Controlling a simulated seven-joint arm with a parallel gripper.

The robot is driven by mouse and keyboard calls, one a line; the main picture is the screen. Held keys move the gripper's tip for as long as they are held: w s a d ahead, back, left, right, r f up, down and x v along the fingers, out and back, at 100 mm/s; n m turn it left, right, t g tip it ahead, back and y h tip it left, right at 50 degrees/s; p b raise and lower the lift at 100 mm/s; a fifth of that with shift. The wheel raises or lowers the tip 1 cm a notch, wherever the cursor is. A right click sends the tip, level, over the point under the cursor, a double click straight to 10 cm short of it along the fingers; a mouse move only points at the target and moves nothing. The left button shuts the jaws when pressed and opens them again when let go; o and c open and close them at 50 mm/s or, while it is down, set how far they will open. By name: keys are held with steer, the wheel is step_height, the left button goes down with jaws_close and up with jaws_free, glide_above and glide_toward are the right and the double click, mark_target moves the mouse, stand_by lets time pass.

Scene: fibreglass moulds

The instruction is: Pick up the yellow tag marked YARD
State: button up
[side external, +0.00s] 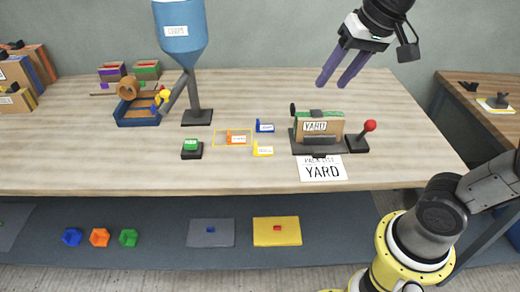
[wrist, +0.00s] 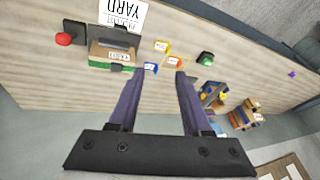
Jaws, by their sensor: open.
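A small yellow tag (side external: 263,150) with a white label lies on the wooden table, in front of a blue tag (side external: 265,127) and to the right of an orange tag (side external: 238,138). The label print is too small to read. In the wrist view the yellow tag (wrist: 162,46) shows beyond my fingertips, with the blue tag (wrist: 151,67) and orange tag (wrist: 173,62) nearer. My gripper (side external: 333,84) is open and empty, high above the back right of the table. Its purple fingers (wrist: 160,73) are spread apart in the wrist view.
A box labelled YARD (side external: 333,127) stands in a dark fixture right of the tags, beside a red-knobbed lever (side external: 369,126). A white YARD card (side external: 321,170) lies in front. A green button (side external: 190,146), blue hopper (side external: 180,35) and blue tray (side external: 136,114) stand left.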

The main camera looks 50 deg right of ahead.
steer(key=w+f+m+g, duration=0.2)
steer(key=w, duration=0.9)
steer(key=m+g, duration=0.1)
steer(key=g, duration=0.2)
glide_above(256, 145)
step_height(256, 145, down, 21)
steer(key=shift+w+a+r, duration=0.1)
steer(key=shift+w+a, duration=0.05)
steer(key=shift+f, duration=2.95)
jaws_close()
